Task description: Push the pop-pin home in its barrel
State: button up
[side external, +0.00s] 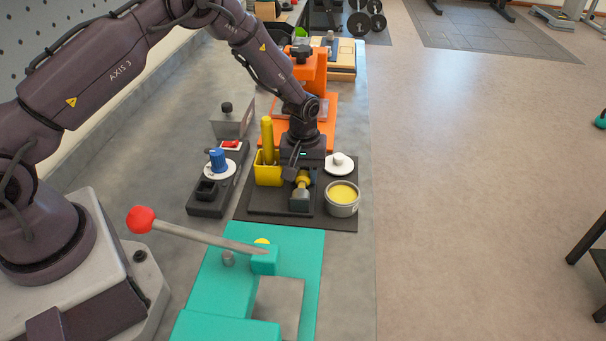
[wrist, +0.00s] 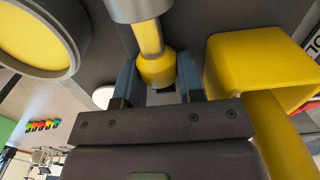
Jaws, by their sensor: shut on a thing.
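The pop-pin has a rounded yellow knob (side external: 304,178), and it also shows in the wrist view (wrist: 157,71). In the wrist view a yellow length of the pin runs from the knob to the grey metal barrel (wrist: 136,9). In the side view the barrel (side external: 300,191) sits against a dark block on a black mat. My gripper (wrist: 157,82) is shut on the pop-pin's knob, with one finger at each side of it. In the side view my gripper (side external: 302,172) reaches down over the knob and partly hides it.
A yellow box (side external: 268,176) with a yellow handle stands close left of the pin. A round tin with yellow contents (side external: 343,196) and a white knobbed disc (side external: 339,163) stand close right. A teal lever device (side external: 221,283) is in front; an orange fixture (side external: 312,66) is behind.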

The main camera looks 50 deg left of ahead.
aim_at(303, 172)
jog(key=shift+s+d, duration=0.15)
jog(key=shift+d, duration=0.05)
jog(key=o, duration=1)
jog(key=shift+r, duration=0.1)
notch_tip(303, 172, up, 13)
jog(key=shift+f, duration=0.1)
